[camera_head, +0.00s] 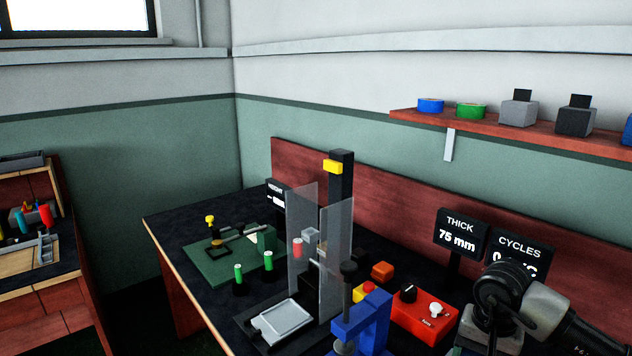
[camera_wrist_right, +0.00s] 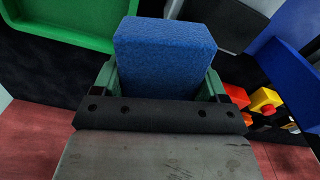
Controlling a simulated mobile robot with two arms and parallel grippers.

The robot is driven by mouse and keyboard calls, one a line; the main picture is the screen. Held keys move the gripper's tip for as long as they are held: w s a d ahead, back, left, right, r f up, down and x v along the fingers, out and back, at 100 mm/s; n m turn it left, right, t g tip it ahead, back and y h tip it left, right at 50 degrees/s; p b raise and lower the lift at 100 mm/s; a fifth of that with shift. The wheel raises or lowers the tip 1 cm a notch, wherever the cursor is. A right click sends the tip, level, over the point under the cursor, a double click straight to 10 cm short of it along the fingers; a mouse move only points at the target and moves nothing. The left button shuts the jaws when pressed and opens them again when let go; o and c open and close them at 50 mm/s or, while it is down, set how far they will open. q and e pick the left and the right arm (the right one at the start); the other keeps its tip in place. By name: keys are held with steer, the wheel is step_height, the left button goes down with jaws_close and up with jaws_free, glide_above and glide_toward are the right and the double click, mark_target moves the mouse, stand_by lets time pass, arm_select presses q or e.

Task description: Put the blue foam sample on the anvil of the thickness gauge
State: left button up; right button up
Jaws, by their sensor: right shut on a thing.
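The blue foam sample (camera_wrist_right: 165,55) is a block that fills the middle of the right wrist view. My right gripper (camera_wrist_right: 161,80) is shut on it, with one green finger on each side. In the head view my right arm shows at the lower right, but the sample cannot be made out there. A blue frame with a black-topped plunger (camera_head: 362,322), which looks like the thickness gauge, stands at the bottom of the head view. The THICK display (camera_head: 460,234) reads 75 mm. My left gripper is not in view.
A red control box (camera_head: 425,312) with knobs is right of the blue frame. A clear-walled stand (camera_head: 303,235) with a grey tray (camera_head: 283,321) is left of it. A green tray (camera_wrist_right: 70,38) is at the wrist view's upper left. A shelf (camera_head: 500,124) holds several items.

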arm_select(q)
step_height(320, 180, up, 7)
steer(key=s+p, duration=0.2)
steer(key=p, duration=0.5)
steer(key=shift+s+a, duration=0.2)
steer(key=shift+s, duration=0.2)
arm_select(e)
steer(key=s+a+r+n, duration=0.4)
steer(key=s+a+n, duration=0.3)
steer(key=s, duration=0.6)
steer(key=a, duration=0.2)
steer(key=shift+a+r, duration=0.3)
steer(key=shift+r, duration=0.1)
steer(key=shift+w, duration=0.1)
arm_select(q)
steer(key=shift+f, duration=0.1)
